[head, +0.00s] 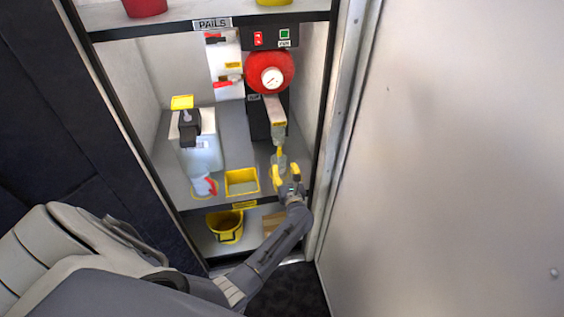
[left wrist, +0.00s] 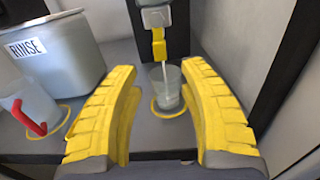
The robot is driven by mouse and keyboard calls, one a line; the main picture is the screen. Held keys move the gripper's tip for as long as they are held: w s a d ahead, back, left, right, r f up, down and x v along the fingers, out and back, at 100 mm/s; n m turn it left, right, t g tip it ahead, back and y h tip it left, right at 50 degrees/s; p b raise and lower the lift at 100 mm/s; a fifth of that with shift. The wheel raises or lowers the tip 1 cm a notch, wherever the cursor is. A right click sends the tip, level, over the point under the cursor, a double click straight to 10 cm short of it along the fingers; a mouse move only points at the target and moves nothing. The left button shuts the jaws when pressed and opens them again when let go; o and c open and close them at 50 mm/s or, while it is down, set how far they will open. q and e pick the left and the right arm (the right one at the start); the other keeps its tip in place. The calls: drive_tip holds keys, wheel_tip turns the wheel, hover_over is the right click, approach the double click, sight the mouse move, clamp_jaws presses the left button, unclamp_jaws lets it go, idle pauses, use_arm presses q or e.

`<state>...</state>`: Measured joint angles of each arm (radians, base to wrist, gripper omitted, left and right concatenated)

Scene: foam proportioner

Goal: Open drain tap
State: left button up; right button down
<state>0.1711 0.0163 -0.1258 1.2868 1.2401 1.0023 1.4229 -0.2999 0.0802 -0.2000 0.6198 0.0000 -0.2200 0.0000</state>
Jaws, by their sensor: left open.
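A yellow tap (head: 280,151) hangs below a grey block under the red vessel with a gauge (head: 270,73). In the left wrist view the yellow tap (left wrist: 159,42) shows beyond and between my fingers. A thin pale line runs down from it into a clear cup (left wrist: 167,88); I cannot tell whether it is liquid or a tube. The cup stands on a yellow ring mark. My left gripper (head: 286,172) is open and empty, in front of the cup and below the tap, its yellow fingers apart. My right gripper is not in view.
A RINSE container (left wrist: 50,50) stands left of the tap, with a red-handled jug (head: 204,187) before it. A yellow tray (head: 241,182) sits between jug and cup. A yellow bucket (head: 225,227) is on the shelf below. The cabinet's right frame (head: 335,130) is close to my arm.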

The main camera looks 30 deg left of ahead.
use_arm(q)
drive_tip(key=shift+v, duration=1.65)
drive_tip(key=s+d+f+m+g+h, duration=0.1)
drive_tip(key=s+d+f+m+h, duration=0.3)
drive_tip(key=s+f+m, duration=0.5)
drive_tip(key=s+d+f+m+h, duration=0.4)
drive_tip(key=s+f+m, duration=0.1)
drive_tip(key=f+m, duration=0.75)
drive_tip(key=s+d+f+m+g+h, duration=0.1)
drive_tip(key=s+d+f+m+h, duration=0.4)
drive_tip(key=f+m, duration=0.55)
drive_tip(key=s+a+f+m+g, duration=0.1)
drive_tip(key=s+f+m+g, duration=0.2)
drive_tip(key=s, duration=1)
drive_tip(key=s+a+f+m+g, duration=0.2)
drive_tip(key=s+f+m, duration=0.5)
drive_tip(key=s, duration=0.6)
drive_tip(key=s+a+f+m+g+y, duration=0.1)
drive_tip(key=s+f+m+g, duration=0.4)
drive_tip(key=s, duration=0.8)
wheel_tip(320, 180, down, 2)
drive_tip(key=shift+s+a+f+m, duration=0.1)
drive_tip(key=shift+s+a+m, duration=0.25)
drive_tip(key=shift+a, duration=0.3)
